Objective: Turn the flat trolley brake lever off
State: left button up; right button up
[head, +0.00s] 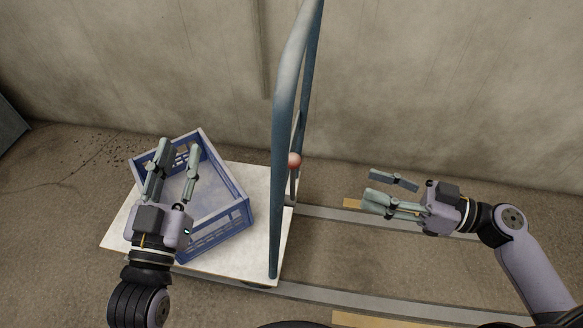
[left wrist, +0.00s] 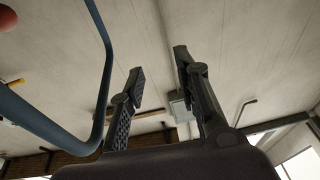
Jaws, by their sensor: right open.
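The flat trolley (head: 262,182) has a pale deck and a blue tubular push handle (head: 283,110) standing at its right end. The brake lever (head: 294,161) has a reddish ball knob and stands by the handle, close to its right upright. My left gripper (head: 180,148) is open and empty over the blue crate, to the left of the handle. My right gripper (head: 391,190) is open and empty to the right of the lever, apart from it. The left wrist view shows the left fingers (left wrist: 158,75) spread, with the blue handle and part of the red knob (left wrist: 7,18) at the left.
A blue plastic crate (head: 243,211) stands on the trolley deck and looks empty. A concrete wall (head: 420,80) runs behind. Grey rails (head: 400,297) and yellow markings lie on the floor at right. The floor between the lever and my right gripper is clear.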

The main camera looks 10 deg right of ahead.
send_near(293, 159)
jog(key=w+f, duration=0.1)
jog(key=x, duration=0.4)
jog(key=p+x, duration=0.1)
jog(key=x, duration=0.4)
jog(key=shift+f+p, duration=0.25)
jog(key=shift+p, duration=0.05)
jog(key=shift+w+a+f, duration=0.1)
jog(key=shift+w+a, duration=0.05)
jog(key=shift+a, duration=0.25)
pick_arm(q)
notch_tip(293, 159, down, 7)
jog(key=g+y, duration=0.1)
jog(key=g, duration=0.3)
jog(key=shift+a, duration=0.45)
pick_arm(e)
jog(key=shift+c, duration=0.4)
grip_shut()
